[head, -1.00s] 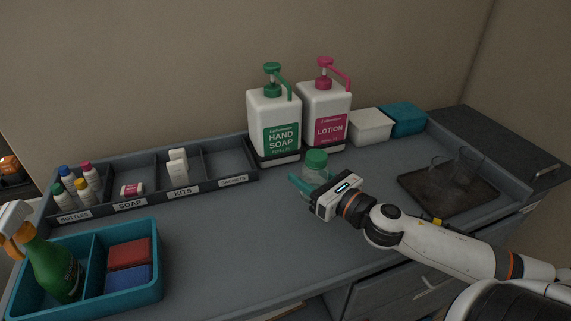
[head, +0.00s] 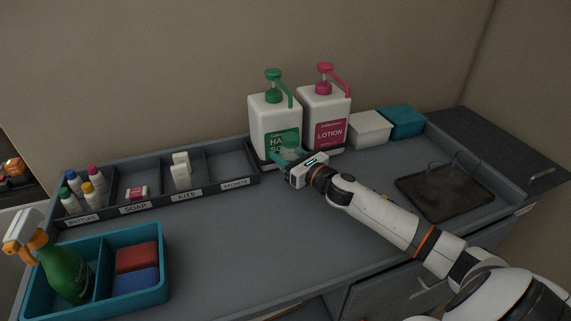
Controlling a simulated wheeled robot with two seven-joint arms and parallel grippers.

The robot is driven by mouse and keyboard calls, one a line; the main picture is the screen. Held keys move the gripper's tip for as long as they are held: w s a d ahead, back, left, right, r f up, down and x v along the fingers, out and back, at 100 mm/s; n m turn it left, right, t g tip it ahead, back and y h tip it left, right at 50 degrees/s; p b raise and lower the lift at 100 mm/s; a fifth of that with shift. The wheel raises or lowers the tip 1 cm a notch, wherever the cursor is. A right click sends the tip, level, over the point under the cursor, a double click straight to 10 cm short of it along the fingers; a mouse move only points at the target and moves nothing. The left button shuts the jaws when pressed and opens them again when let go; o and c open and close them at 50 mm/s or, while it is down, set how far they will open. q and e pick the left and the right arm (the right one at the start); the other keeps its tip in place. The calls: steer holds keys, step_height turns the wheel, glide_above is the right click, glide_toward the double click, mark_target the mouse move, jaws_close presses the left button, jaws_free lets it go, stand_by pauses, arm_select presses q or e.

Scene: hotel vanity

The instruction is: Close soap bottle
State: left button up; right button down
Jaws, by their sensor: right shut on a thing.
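A small clear bottle (head: 290,151), greenish at the top, is at the front of the large HAND SOAP dispenser (head: 262,122). Its top blends with the dispenser's green label, so I cannot tell how its cap sits. I cannot tell whether the bottle touches the dispenser. My left gripper is not in view.
A pink-topped LOTION dispenser (head: 326,112) stands right of the soap dispenser. White (head: 369,129) and teal (head: 403,121) boxes are further right. A dark tray (head: 440,204) holds faint clear glasses. A labelled divided organiser (head: 208,188) runs left. A teal caddy (head: 165,262) holds a spray bottle. The middle counter is clear.

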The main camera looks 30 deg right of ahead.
steer(key=shift+f, duration=0.15)
step_height(320, 180, down, 3)
steer(key=shift+f, duration=0.15)
steer(key=shift+w+f+p, duration=0.1)
steer(key=shift+p, duration=0.4)
steer(key=shift+d+f, duration=0.1)
steer(key=shift+f, duration=0.1)
steer(key=shift+f+b, duration=0.2)
steer(key=shift+b, duration=0.1)
steer(key=c, duration=0.9)
jaws_free()
steer(key=shift+c, duration=0.2)
